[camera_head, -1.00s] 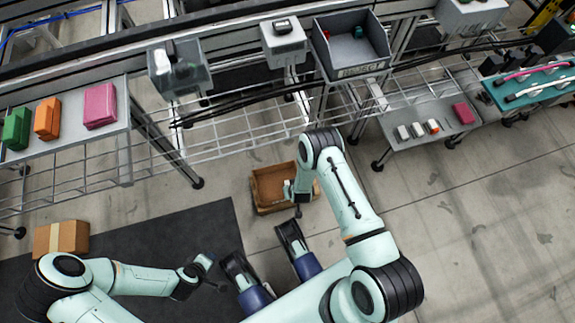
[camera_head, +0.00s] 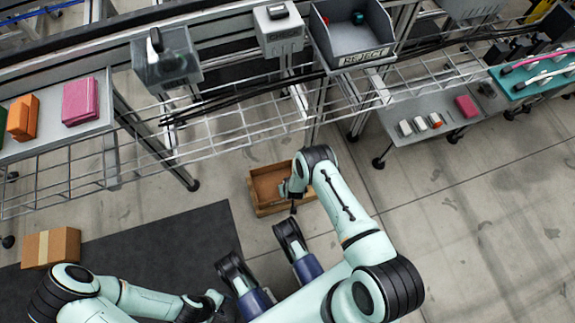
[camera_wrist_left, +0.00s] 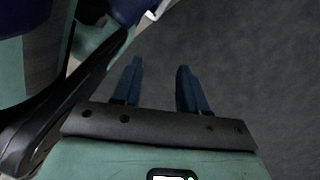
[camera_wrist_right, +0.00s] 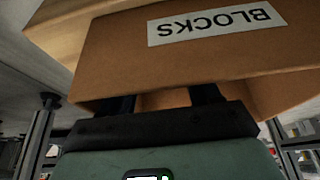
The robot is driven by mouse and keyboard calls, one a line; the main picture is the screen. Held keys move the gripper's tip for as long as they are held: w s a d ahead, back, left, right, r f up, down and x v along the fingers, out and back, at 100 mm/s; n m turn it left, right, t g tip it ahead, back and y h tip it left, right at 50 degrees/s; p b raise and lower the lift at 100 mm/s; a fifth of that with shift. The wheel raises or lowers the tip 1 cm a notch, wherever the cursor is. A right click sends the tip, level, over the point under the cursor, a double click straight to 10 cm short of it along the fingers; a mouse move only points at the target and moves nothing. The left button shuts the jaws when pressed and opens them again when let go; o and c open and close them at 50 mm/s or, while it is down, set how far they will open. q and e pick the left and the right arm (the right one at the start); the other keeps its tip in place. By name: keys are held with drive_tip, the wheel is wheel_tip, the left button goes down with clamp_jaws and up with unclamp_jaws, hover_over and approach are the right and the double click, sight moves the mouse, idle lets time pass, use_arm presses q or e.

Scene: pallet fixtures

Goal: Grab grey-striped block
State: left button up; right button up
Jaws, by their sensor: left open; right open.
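I cannot make out a grey-striped block for certain. Several small pale blocks (camera_head: 420,124) stand on the right-hand grey shelf in the head view, one with an orange side; stripes are too small to tell. My left gripper (camera_head: 214,299) is low beside my base, far from them; the left wrist view shows its two fingers (camera_wrist_left: 160,80) apart and empty over dark floor. My right gripper (camera_head: 293,192) is at a brown open box (camera_head: 268,208) on the floor. In the right wrist view this box, labelled "BLOCKS" (camera_wrist_right: 215,24), partly hides the open fingers (camera_wrist_right: 163,98).
A pink block (camera_head: 467,106) lies on the right shelf (camera_head: 455,125). A grey "REJECT" bin (camera_head: 365,57) is at the top centre. Orange (camera_head: 22,118) and pink (camera_head: 80,100) boxes stand on the left table. A closed carton (camera_head: 50,248) is on the floor. Floor at right is clear.

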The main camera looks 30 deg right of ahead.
drive_tip(key=shift+f, duration=0.1)
drive_tip(key=shift+c, duration=0.3)
clamp_jaws()
